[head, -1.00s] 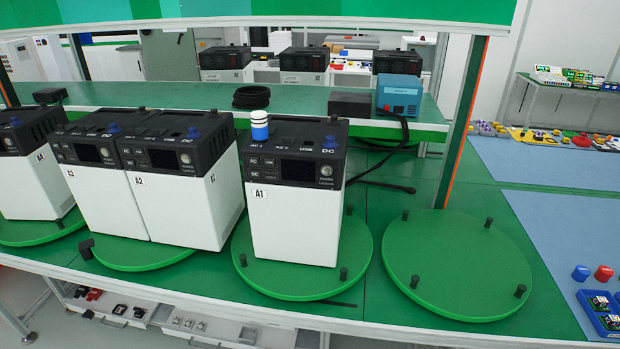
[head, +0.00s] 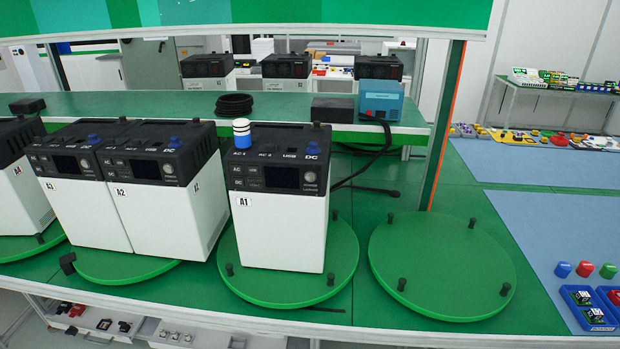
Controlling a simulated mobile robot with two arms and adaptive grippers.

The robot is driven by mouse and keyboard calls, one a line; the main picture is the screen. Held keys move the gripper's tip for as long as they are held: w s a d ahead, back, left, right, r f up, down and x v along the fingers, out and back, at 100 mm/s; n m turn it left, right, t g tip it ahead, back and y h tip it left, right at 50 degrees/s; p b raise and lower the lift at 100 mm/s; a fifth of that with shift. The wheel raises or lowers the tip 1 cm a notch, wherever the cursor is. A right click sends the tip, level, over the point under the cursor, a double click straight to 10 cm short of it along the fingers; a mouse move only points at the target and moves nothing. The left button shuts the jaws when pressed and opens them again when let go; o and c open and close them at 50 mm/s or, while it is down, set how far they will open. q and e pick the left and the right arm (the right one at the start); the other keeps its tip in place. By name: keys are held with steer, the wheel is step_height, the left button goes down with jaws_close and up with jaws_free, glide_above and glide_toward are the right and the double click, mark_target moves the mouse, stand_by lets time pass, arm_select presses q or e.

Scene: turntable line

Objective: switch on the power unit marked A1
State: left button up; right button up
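The power unit marked A1 (head: 278,225) is a white box with a black top and front panel, upright on a green turntable (head: 335,270). Its panel has a dark screen (head: 282,179), small buttons at the left and a round grey button (head: 310,177) at the right. The screen looks dark. Neither of my grippers is in view.
Units marked A2 (head: 150,215) and A3 (head: 85,210) stand close together to the left, with A4 (head: 22,200) beyond. An empty turntable (head: 440,262) with black pegs is to the right. A blue box (head: 381,101) with a dark cable sits behind on a shelf.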

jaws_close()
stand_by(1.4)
